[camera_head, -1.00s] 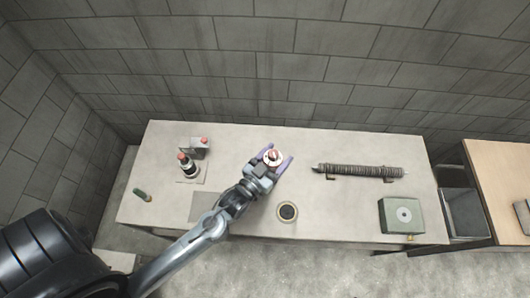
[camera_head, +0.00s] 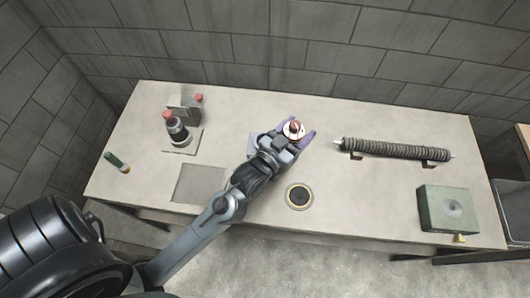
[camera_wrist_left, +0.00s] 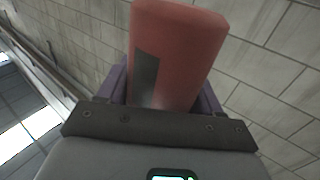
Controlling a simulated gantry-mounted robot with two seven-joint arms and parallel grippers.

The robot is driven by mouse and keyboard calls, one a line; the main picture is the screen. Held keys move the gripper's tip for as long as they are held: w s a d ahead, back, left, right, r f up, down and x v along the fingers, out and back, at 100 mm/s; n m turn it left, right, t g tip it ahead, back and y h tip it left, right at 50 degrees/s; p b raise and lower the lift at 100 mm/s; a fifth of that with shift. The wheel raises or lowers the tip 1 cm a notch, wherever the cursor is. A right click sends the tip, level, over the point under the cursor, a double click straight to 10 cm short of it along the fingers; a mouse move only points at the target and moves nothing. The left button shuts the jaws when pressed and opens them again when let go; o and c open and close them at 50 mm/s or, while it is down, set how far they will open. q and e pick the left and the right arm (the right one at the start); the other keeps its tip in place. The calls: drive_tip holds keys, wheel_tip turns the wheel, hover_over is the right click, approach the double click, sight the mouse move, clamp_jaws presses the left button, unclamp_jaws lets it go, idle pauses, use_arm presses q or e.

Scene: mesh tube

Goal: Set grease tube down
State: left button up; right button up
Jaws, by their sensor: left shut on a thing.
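The grease tube (camera_wrist_left: 178,50) fills the upper middle of the left wrist view as a red body with a grey patch. In the head view the tube (camera_head: 294,126) shows as a small red and white top between the purple fingers. My left gripper (camera_head: 295,133) is shut on it above the middle of the table; its fingers also flank the tube in the left wrist view (camera_wrist_left: 165,90). Whether the tube touches the table is hard to tell from above. My right gripper is not in view.
On the grey table (camera_head: 240,105) stand a red-capped bottle (camera_head: 176,130), a bracket with a red top (camera_head: 190,105), a green cylinder (camera_head: 116,161), a ribbed roller (camera_head: 396,149) and a green box (camera_head: 447,209). A round dark-centred disc (camera_head: 299,196) lies near the front edge. A flat grey square (camera_head: 200,184) lies left of my arm.

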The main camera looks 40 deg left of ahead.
use_arm(q)
drive_tip(key=f+b, duration=0.3)
drive_tip(key=shift+w, duration=0.3)
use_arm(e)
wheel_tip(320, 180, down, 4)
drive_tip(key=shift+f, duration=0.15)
use_arm(q)
drive_tip(key=a+f, duration=0.3)
drive_tip(key=a, duration=0.1)
drive_tip(key=a+f+b, duration=0.1)
drive_tip(key=a+f, duration=0.2)
drive_tip(key=w+a+f+b, duration=0.1)
drive_tip(key=a+f, duration=0.2)
drive_tip(key=a, duration=0.1)
drive_tip(key=shift+w+a, duration=0.1)
drive_tip(key=shift+a, duration=0.2)
drive_tip(key=shift+f, duration=0.85)
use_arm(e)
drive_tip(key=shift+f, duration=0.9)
